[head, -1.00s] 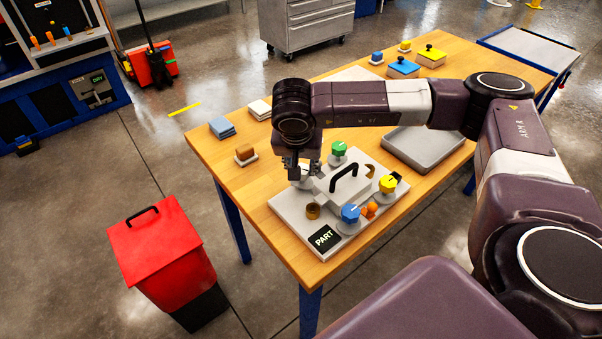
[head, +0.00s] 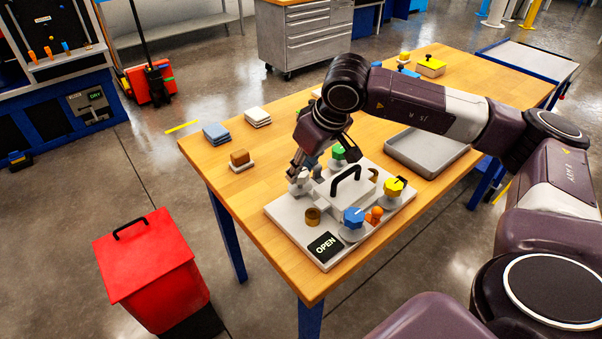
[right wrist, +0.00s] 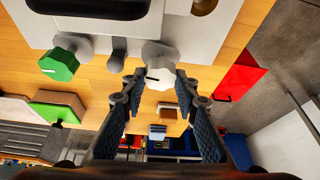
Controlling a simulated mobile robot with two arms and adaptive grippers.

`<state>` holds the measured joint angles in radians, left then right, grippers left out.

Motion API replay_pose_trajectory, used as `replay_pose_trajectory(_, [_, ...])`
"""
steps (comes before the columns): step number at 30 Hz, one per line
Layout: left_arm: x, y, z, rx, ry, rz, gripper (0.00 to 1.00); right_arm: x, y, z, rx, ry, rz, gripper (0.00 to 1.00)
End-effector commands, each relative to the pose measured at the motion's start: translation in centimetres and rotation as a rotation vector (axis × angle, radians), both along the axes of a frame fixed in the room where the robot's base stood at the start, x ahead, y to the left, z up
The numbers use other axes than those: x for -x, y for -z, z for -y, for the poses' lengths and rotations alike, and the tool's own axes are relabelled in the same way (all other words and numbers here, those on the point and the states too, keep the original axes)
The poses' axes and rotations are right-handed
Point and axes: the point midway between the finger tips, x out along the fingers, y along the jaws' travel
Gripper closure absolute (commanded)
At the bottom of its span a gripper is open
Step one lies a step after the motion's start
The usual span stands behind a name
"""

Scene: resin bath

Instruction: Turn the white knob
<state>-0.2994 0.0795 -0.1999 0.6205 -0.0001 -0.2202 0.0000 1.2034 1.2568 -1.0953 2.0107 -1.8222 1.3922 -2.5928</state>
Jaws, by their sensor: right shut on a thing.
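The white knob (head: 299,183) is at the far left corner of the pale panel (head: 289,222) on the wooden table. My right gripper (head: 303,172) comes down on it with a tilted wrist. In the right wrist view the white knob (right wrist: 160,60) sits between the two fingertips (right wrist: 160,75), which are shut on it. A short dark mark shows on the knob. The panel's black display (head: 325,247) reads OPEN. My left gripper is not in view.
On the panel are a green knob (head: 338,152), a blue knob (head: 354,217), a yellow knob (head: 393,187), an orange piece (head: 374,215) and a box lid with a black handle (head: 345,177). A red bin (head: 152,265) stands on the floor.

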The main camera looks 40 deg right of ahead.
Motion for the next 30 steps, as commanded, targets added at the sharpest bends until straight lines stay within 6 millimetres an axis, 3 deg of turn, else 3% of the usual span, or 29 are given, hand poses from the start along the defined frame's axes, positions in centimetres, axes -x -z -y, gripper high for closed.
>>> replay_pose_trajectory(12, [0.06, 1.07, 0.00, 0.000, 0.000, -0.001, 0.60, -0.06, -0.03, 0.15, 0.002, -0.184, 0.002, 0.96])
replay_pose_trajectory(28, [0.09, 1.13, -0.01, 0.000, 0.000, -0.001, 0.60, -0.04, -0.07, 0.19, 0.003, -0.209, 0.000, 0.96])
replay_pose_trajectory(29, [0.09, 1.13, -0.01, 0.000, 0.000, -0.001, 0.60, -0.04, -0.07, 0.19, 0.003, -0.209, 0.000, 0.71])
replay_pose_trajectory(30, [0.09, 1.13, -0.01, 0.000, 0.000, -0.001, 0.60, -0.04, -0.06, 0.19, 0.003, -0.208, 0.000, 0.67])
